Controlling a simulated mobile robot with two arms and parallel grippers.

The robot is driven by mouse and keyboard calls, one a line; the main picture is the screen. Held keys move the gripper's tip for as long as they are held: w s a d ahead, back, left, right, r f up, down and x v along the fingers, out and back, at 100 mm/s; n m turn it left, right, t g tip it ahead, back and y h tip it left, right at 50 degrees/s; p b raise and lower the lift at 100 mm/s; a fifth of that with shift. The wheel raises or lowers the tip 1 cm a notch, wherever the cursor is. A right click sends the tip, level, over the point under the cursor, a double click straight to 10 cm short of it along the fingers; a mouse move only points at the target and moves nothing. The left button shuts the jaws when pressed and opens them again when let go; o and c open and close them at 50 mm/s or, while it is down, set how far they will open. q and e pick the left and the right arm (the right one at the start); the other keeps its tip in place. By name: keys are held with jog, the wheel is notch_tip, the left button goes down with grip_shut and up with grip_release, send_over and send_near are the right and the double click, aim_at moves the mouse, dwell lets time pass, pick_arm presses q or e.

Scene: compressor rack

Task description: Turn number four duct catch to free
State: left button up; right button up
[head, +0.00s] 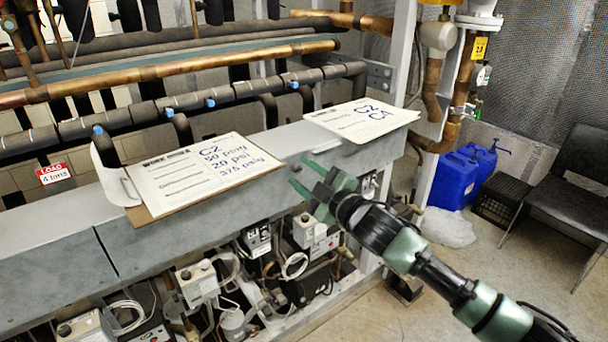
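My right arm comes in from the lower right, and its green gripper (301,173) is in front of the long grey duct (50,226). Its two fingers are apart with nothing seen between them. The fingertips are near the duct's front upper edge, between the two signs; I cannot tell whether they touch it. I cannot make out a catch marked number four; the gripper and arm hide part of the duct front. My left gripper is not in view.
A clipboard sign (205,170) and a white sign (362,119) lie on the duct. Valves and control boxes (198,282) crowd below it. Copper and black insulated pipes (165,69) run behind. Blue jugs (455,180), a black crate (500,200) and a chair (575,185) stand right. Floor is open at lower right.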

jog(key=shift+s+d+f, duration=0.1)
jog(key=shift+s+d, duration=0.1)
jog(key=b+v, duration=0.2)
jog(key=v, duration=0.5)
jog(key=shift+s, duration=0.1)
